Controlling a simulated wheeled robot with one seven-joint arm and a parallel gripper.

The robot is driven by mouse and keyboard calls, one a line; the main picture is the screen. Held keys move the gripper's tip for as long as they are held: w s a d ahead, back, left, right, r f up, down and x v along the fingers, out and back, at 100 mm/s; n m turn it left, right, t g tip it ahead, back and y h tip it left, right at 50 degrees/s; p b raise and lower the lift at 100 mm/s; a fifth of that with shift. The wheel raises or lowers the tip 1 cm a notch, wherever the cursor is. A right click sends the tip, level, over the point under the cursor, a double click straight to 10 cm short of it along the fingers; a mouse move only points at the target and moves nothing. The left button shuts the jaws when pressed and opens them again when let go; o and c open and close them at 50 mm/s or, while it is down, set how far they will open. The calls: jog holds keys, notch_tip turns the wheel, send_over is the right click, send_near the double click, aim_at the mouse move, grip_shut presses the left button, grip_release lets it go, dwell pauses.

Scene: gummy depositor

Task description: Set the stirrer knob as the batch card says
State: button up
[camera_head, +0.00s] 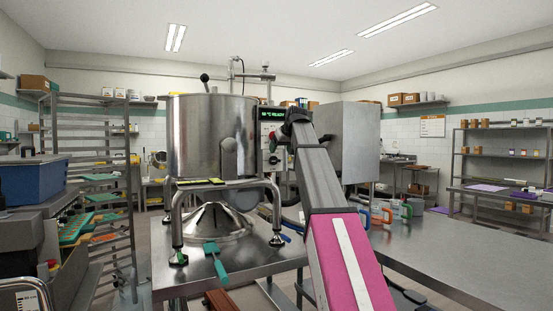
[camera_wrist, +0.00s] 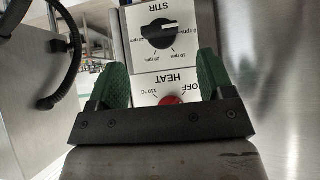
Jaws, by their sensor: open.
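The stirrer knob (camera_wrist: 162,38) is a black dial on a white panel marked STIR, upside down in the wrist view. Rpm marks surround it, and its white pointer line lies towards the 0 rpm side. The red heat knob (camera_wrist: 171,101) is on the HEAT panel, nearer my gripper. My gripper (camera_wrist: 155,75) is open and empty, its green fingers apart in front of the panels and touching neither knob. In the head view, my arm partly covers the control box (camera_head: 270,135). A wall sheet (camera_head: 432,126) may be the batch card; its text is too small to read.
The steel kettle (camera_head: 212,135) stands left of the control box, which has a lit green display (camera_head: 272,113). A green-handled tool (camera_head: 216,262) lies at the front edge of the steel table. A black cable (camera_wrist: 62,70) hangs left in the wrist view.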

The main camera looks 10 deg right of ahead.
aim_at(275, 161)
jog(key=x, duration=0.5)
jog(key=shift+w+a+f, duration=0.1)
jog(key=shift+w+f, duration=0.15)
jog(key=shift+f, duration=0.05)
jog(key=c, duration=0.9)
